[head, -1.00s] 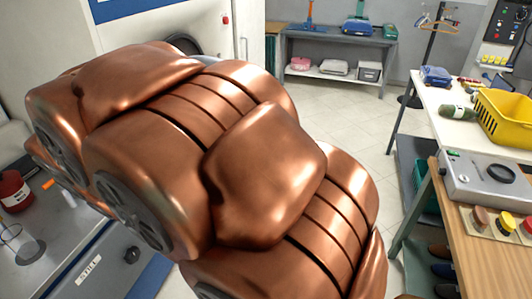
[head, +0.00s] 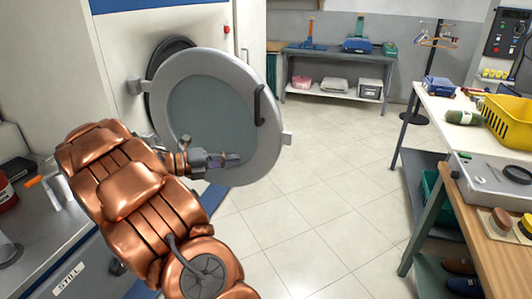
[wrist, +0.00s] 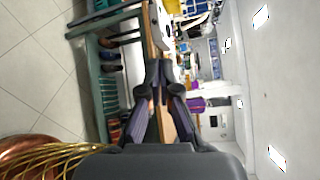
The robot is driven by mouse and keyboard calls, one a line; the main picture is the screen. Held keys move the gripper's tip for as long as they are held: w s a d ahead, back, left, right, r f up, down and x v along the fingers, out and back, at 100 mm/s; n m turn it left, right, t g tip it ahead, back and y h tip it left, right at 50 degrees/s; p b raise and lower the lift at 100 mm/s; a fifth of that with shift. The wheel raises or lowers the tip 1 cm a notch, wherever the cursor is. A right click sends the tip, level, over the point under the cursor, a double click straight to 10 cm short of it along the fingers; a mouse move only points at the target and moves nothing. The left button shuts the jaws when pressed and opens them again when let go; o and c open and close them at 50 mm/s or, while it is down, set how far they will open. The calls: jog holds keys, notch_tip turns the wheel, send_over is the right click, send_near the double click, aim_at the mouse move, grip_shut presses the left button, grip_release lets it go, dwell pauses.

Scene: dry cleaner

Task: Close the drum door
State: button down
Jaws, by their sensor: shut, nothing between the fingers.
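The drum door (head: 178,72) is a round grey ring with a dark glass pane and a black handle (head: 259,105). It stands swung out from the white machine (head: 115,62), leaving a gap; part of the dark round drum opening (head: 165,50) shows behind it. My gripper (head: 236,160) points right across the lower part of the door's near face. Whether it touches the door I cannot tell. Its fingers are shut and empty, also seen in the wrist view (wrist: 160,82). The door does not show in the wrist view.
A steel counter (head: 38,235) with bottles is at left. A wooden-topped table (head: 490,235) with a grey device and a white table (head: 440,105) with a yellow basket (head: 508,120) stand at right. A grey shelf (head: 340,58) is at the back. The tiled floor (head: 330,190) between is clear.

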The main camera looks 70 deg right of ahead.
jog(key=w+d+f+n+h+b, duration=0.1)
jog(key=w+d+f+n, duration=0.1)
jog(key=d+n, duration=0.1)
jog(key=p, duration=0.1)
send_near(277, 140)
jog(key=shift+g, duration=0.3)
jog(key=x, duration=0.5)
jog(key=shift+s+a+f, duration=0.15)
jog(key=shift+s+a, duration=0.05)
jog(key=shift+s, duration=0.25)
jog(key=shift+d, duration=0.75)
